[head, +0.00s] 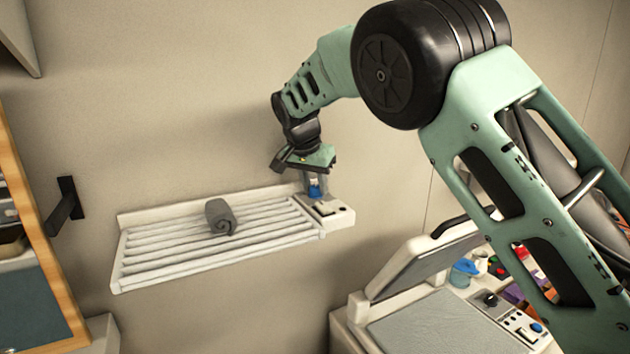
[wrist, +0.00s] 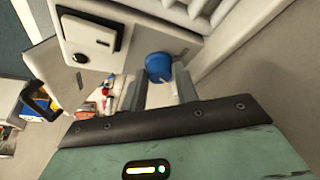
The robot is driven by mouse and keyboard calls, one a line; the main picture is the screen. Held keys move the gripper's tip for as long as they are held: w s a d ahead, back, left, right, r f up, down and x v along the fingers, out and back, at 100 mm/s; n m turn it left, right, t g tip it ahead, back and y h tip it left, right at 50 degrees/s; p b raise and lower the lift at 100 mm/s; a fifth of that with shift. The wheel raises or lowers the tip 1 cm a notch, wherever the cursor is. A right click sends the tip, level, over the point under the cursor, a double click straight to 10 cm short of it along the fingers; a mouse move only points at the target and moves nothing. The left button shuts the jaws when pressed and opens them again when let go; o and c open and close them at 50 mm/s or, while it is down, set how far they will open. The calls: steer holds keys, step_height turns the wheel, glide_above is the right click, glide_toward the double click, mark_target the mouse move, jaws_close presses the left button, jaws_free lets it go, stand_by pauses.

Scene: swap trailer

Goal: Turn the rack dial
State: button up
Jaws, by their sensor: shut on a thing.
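The rack (head: 200,251) is a white slatted shelf on the wall, with a small white control box (head: 335,215) at its right end. The rack dial is a blue round knob (head: 315,191) on that box. In the wrist view the blue dial (wrist: 159,66) sits between the fingertips. My gripper (head: 315,183) points down over the box and is shut on the dial. In the wrist view my gripper (wrist: 160,82) partly hides the dial's lower side. I cannot make out any marking on the dial.
A rolled grey towel (head: 221,217) lies on the slats. A black wall handle (head: 65,205) is at left. Below right stands a white unit (head: 430,325) with a raised lid and another blue knob (head: 537,328).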

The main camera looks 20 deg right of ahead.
steer(key=shift+m+g+h+p, duration=0.3)
steer(key=shift+m+g+p, duration=0.1)
steer(key=shift+m, duration=0.8)
steer(key=o, duration=1)
